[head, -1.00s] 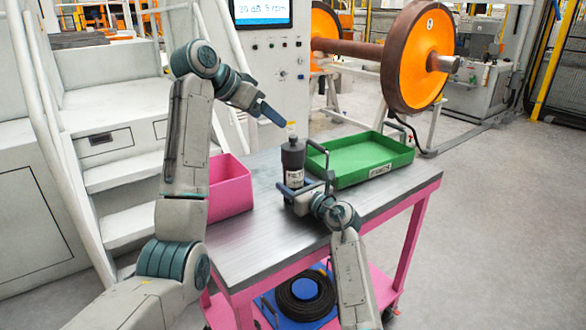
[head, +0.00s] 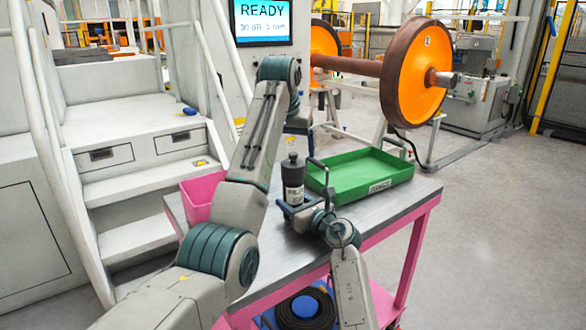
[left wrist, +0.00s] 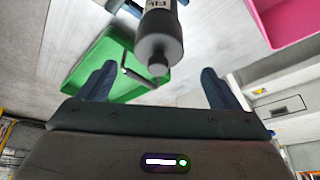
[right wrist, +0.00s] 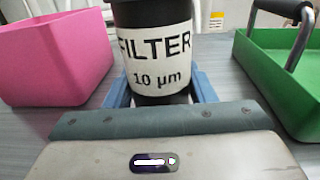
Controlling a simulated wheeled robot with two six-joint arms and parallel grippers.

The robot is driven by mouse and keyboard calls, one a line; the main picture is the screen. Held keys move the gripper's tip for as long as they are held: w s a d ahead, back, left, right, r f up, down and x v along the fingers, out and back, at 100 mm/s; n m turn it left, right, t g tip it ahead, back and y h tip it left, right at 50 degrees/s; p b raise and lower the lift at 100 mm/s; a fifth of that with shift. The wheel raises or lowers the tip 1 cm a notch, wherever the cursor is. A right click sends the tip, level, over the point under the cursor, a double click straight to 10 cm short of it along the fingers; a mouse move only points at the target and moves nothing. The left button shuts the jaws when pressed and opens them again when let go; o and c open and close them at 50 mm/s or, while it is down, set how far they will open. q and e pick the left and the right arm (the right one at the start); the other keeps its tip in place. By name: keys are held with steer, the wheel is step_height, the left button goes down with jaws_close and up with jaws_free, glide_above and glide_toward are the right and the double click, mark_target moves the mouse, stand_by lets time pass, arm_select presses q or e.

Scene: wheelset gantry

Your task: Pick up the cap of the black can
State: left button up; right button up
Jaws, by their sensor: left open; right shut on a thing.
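The black can (head: 293,190) stands upright on the cart top, with its dark cap (head: 292,160) on it. In the right wrist view its white label (right wrist: 155,62) reads FILTER 10 µm. My right gripper (head: 292,209) is shut around the can's lower body. My left gripper (head: 299,122) is open and above the can, partly hidden by its own arm in the head view. In the left wrist view the cap (left wrist: 158,62) shows between the two open fingers (left wrist: 160,86), apart from them.
A green tray (head: 345,195) with a raised handle stands right of the can. A pink bin (head: 200,195) stands left, partly behind my left arm. The metal cart top (head: 375,207) is clear at the front right. A control panel and an orange wheelset (head: 418,70) stand behind.

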mark_target(292, 154)
arm_select(q)
steer(key=shift+x, duration=2.8)
steer(key=shift+c, duration=0.5)
steer(key=c, duration=0.9)
